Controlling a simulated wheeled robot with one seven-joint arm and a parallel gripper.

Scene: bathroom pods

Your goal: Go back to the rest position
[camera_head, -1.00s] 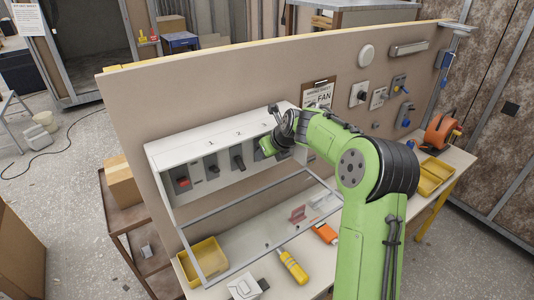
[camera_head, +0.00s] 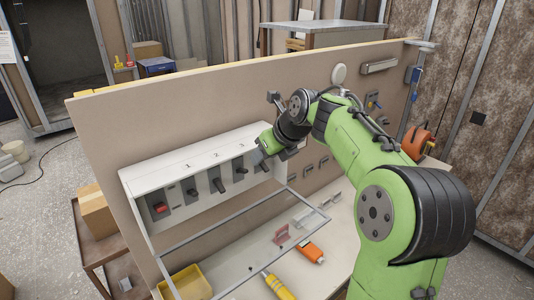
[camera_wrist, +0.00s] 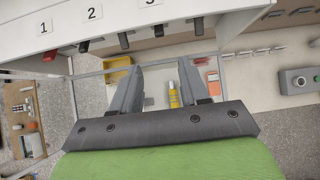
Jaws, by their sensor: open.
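My green arm reaches from the lower right toward the upright panel. In the head view my gripper (camera_head: 262,153) is at the right part of the white switch box (camera_head: 150,181), in front of its switches; the arm partly hides its fingertips. In the wrist view my gripper (camera_wrist: 157,82) shows two grey fingers spread apart with nothing between them. The white box with numbered labels lies along the top of the wrist view.
The box's clear framed cover (camera_head: 230,222) hangs open over the bench. A yellow tray (camera_head: 188,284), a yellow tool (camera_head: 279,287) and an orange item (camera_head: 312,252) lie on the bench. The beige panel (camera_head: 110,130) stands behind. An orange reel (camera_head: 417,140) is at right.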

